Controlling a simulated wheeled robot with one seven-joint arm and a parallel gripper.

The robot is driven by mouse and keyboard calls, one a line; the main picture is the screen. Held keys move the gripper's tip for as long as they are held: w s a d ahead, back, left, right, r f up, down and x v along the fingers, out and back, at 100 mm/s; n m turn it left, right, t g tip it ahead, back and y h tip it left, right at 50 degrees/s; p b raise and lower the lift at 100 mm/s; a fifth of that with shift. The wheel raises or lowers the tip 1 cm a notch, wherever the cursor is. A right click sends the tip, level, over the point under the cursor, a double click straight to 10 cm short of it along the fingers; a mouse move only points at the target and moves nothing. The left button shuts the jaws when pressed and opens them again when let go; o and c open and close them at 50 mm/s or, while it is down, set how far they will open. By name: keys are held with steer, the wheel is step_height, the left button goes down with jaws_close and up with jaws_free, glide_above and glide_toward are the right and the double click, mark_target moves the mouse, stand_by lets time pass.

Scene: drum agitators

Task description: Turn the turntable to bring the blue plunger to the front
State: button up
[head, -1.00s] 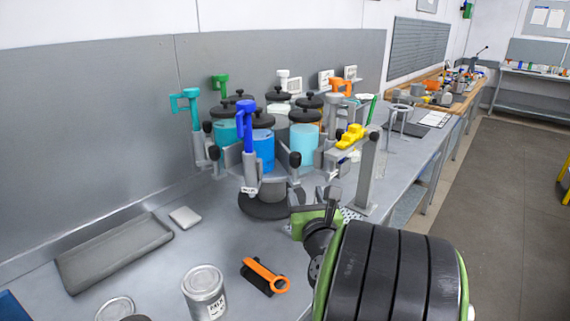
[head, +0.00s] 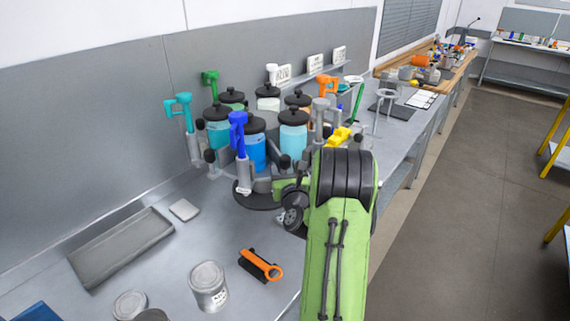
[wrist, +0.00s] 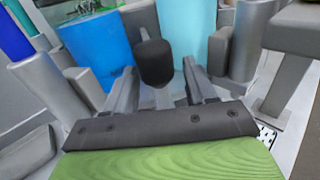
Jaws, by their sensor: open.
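The turntable (head: 262,201) stands on the bench with several lidded jars and upright plungers around it. The blue plunger (head: 238,132) stands in a grey holder at the turntable's front left in the head view. Teal (head: 181,110), green (head: 211,83), orange (head: 328,84) and grey (head: 320,112) plungers stand around the rest. In the wrist view, my gripper (wrist: 160,92) is open, its fingers either side of a black knob (wrist: 154,60) on a grey post. Whether the fingers touch it cannot be told. A blue jar (wrist: 97,48) is just behind.
A yellow object (head: 339,137) sits just right of the turntable, near my arm.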

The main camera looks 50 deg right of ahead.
jaws_close()
steer(key=shift+s+d, duration=0.25)
steer(key=shift+d, duration=0.1)
stand_by(0.3)
